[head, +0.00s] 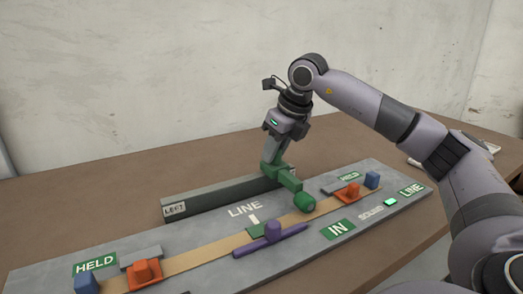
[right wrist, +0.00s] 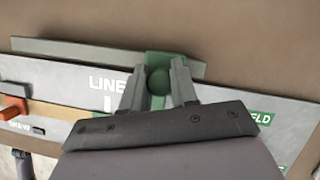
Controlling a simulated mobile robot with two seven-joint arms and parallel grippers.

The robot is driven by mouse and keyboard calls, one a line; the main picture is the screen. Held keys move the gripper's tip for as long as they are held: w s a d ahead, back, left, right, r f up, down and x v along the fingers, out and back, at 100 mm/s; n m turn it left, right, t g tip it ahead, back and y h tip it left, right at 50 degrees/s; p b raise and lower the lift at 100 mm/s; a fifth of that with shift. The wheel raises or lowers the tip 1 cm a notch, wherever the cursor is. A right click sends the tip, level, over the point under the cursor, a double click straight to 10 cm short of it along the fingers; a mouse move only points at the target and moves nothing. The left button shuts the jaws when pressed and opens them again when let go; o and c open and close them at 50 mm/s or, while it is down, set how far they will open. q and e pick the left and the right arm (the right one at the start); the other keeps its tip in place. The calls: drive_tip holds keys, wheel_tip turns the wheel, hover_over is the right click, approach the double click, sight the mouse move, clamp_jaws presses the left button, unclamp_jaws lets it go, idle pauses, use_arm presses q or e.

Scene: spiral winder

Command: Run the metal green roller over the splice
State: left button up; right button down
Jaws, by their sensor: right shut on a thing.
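The green roller (head: 305,202) shows in the head view at the end of its bent green arm, over the right half of the tan strip (head: 205,255). My right gripper (head: 277,147) points down and is shut on the roller's green handle. I cannot tell whether the roller touches the strip. In the right wrist view, the green handle (right wrist: 158,80) sits between the fingers of my right gripper (right wrist: 158,88). A purple bar (head: 285,235) with a purple knob lies across the strip near the middle, left of the roller. The splice seam cannot be made out.
The grey board (head: 200,235) carries the strip, with orange clamps at left (head: 142,272) and right (head: 348,194) and blue knobs (head: 86,282) near both ends. A long dark grey block (head: 215,196) marked LEFT stands behind.

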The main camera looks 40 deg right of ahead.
sight(286, 166)
drive_tip(key=shift+d, duration=0.3)
drive_tip(key=c, duration=0.9)
unclamp_jaws()
drive_tip(key=shift+s+d, duration=0.1)
drive_tip(key=shift+o, duration=0.2)
drive_tip(key=shift+r, duration=0.1)
drive_tip(key=p+v, duration=0.1)
drive_tip(key=v, duration=0.6)
drive_tip(key=shift+p, duration=0.3)
